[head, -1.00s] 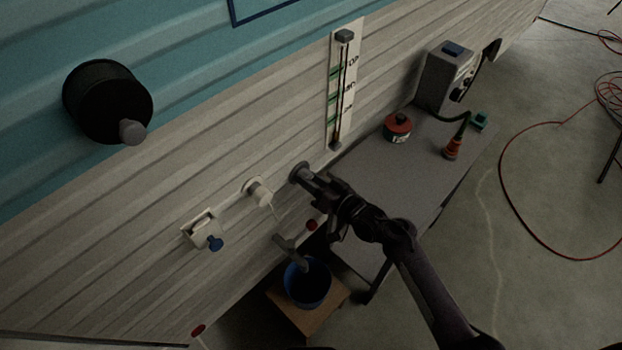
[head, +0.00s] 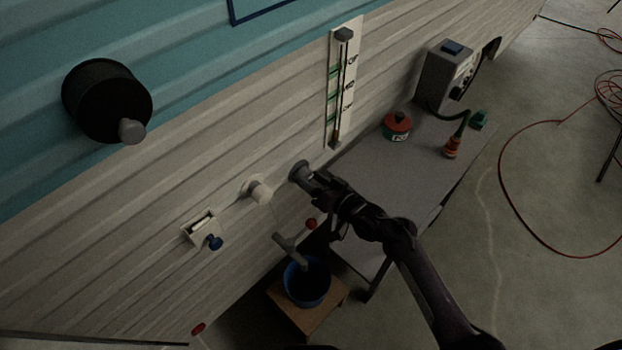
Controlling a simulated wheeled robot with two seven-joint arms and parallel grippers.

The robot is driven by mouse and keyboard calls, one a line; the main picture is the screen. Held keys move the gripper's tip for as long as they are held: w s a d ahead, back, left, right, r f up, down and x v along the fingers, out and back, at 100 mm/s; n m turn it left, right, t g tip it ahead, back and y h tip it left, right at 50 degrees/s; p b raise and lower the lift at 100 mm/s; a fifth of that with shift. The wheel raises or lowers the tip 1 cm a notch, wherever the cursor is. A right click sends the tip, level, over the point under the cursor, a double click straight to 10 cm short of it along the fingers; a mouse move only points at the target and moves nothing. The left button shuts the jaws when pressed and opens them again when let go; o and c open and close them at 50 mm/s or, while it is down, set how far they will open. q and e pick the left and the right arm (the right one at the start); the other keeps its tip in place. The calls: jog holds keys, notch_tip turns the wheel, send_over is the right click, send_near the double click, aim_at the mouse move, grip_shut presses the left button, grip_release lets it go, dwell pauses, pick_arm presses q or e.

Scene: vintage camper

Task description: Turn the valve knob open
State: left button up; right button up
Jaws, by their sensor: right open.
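A round dark grey knob-like fitting (head: 299,172) sticks out of the camper's lower wall, near the middle of the view. My right gripper (head: 316,181) is at this fitting, its jaws pointing at it from the right. The jaws are open; their dark fingers overlap the fitting's right side, and I cannot tell whether they touch it. A small red knob (head: 311,224) is below the gripper, above a grey spout (head: 289,247). A blue knob (head: 214,242) is on a white wall box (head: 200,229) further left. My left gripper is not in view.
A white cylindrical fitting (head: 259,190) is just left of the gripper. A blue bucket (head: 291,284) stands on a wooden stool (head: 334,304) below the spout. A grey table (head: 375,180) with a red-topped can (head: 396,127) is to the right, behind my arm.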

jog(key=v, duration=0.7)
jog(key=shift+s+d, duration=0.25)
jog(key=s+d+f+g+h+p, duration=0.1)
jog(key=s+d+f+g+h, duration=0.15)
jog(key=s+f, duration=0.45)
jog(key=s+d+f+m+g+h, duration=0.1)
jog(key=s+d+f+h, duration=0.15)
jog(key=f, duration=0.75)
jog(key=s+d+f+g+h+p, duration=0.1)
jog(key=s+d+f+h, duration=0.15)
jog(key=s+f, duration=0.45)
jog(key=s+d+f+g+h, duration=0.1)
jog(key=s+d+f+g, duration=0.1)
jog(key=s, duration=0.6)
jog(key=s+d+f+n+g+h, duration=0.1)
jog(key=s+d+f+g+h, duration=0.1)
jog(key=s+d+f, duration=0.2)
jog(key=s+d+f+g+h, duration=0.1)
jog(key=s+d+f+g, duration=0.1)
jog(key=s+f, duration=0.6)
jog(key=s+d, duration=0.1)
jog(key=s, duration=0.4)
jog(key=shift+s+d, duration=0.3)
